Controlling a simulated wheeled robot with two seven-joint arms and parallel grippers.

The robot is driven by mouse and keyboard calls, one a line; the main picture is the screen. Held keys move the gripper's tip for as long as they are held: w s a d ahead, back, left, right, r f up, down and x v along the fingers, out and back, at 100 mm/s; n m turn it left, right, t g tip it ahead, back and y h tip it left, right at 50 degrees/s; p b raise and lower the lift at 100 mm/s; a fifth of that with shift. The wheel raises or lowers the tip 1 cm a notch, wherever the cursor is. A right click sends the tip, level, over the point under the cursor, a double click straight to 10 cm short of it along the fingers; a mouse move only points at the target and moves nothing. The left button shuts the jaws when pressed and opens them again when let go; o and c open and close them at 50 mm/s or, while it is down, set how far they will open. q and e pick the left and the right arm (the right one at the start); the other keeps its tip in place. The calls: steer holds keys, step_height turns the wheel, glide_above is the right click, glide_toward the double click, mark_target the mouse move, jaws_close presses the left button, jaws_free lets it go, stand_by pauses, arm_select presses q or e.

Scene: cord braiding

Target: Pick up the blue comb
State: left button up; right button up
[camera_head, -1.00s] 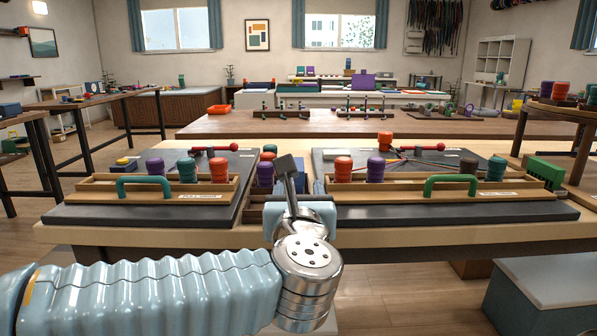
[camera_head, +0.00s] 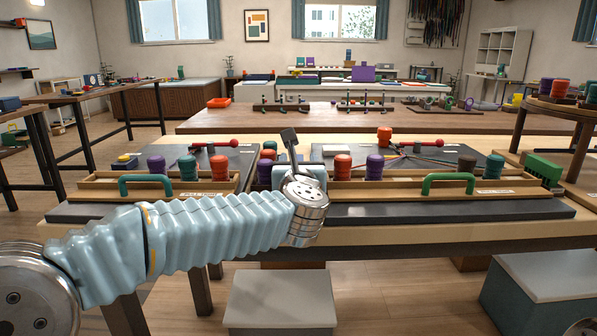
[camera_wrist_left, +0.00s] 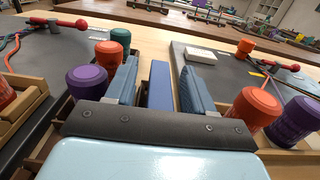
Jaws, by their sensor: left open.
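A plain blue block-like piece, which I take to be the blue comb (camera_wrist_left: 160,86), stands in the wooden middle tray between the two dark boards. My left gripper (camera_wrist_left: 159,70) is open, with one blue finger on each side of the comb in the left wrist view. A gap shows on both sides, and the comb's lower end is hidden behind the gripper body. In the head view my left gripper (camera_head: 290,145) is over the middle tray and hides most of what is there. My right gripper is not in view.
Purple (camera_wrist_left: 87,85) and teal (camera_wrist_left: 121,38) spools stand close to the left finger. Orange (camera_wrist_left: 252,110) and purple spools stand close to the right finger. A grey stool (camera_head: 280,298) stands below the front edge.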

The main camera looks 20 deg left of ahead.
arm_select(q)
jaws_close()
stand_by(0.3)
